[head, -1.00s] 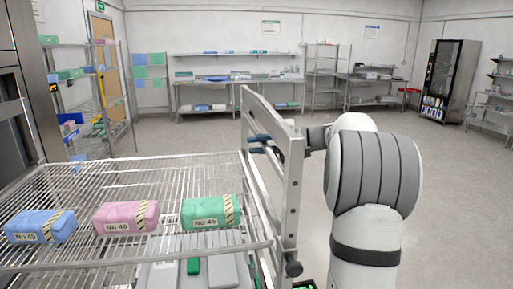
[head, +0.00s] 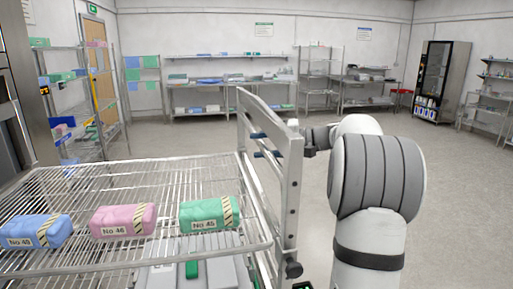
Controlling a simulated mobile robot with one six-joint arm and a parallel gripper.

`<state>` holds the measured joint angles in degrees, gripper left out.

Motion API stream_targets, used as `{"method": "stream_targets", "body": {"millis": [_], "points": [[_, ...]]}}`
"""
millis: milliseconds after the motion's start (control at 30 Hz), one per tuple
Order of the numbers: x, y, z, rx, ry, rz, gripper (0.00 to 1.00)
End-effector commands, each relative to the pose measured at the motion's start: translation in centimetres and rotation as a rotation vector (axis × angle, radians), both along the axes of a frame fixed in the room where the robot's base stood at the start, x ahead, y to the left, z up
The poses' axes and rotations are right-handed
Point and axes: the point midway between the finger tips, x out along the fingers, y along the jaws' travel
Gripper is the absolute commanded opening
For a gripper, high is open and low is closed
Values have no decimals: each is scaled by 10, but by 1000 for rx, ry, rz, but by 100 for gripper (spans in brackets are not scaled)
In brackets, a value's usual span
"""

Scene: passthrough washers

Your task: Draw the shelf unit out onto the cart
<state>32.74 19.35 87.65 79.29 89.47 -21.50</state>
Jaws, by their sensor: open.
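The shelf unit's wire shelf (head: 150,180) fills the lower left of the head view. It bears a blue pack (head: 30,231), a pink pack (head: 122,220) and a green pack (head: 205,213) in a row near its front edge. A metal end frame (head: 290,200) stands upright at the shelf's right end. My gripper (head: 262,145) is at this frame's upper part. Its two dark blue fingers are apart and show through the frame's opening, with nothing seen held. Whether they touch the frame is unclear. The cart cannot be told apart from the unit here.
A steel machine (head: 25,90) stands at the left edge, beside the shelf's far left end. Grey trays (head: 190,272) lie below the shelf. Racks and workbenches (head: 230,92) line the far wall, with a dark glass cabinet (head: 435,80) at right. The floor (head: 400,145) between is clear.

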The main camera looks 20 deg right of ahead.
Motion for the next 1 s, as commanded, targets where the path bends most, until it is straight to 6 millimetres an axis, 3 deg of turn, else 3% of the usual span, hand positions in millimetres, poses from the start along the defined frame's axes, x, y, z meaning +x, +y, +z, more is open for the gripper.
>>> {"method": "stream_targets", "body": {"millis": [200, 400, 1000], "points": [[-19, -34, 5, -2, -3, -7, 41], [-29, -52, 10, -1, -1, -4, 41], [-31, -54, 11, -1, -1, -4, 41]]}}
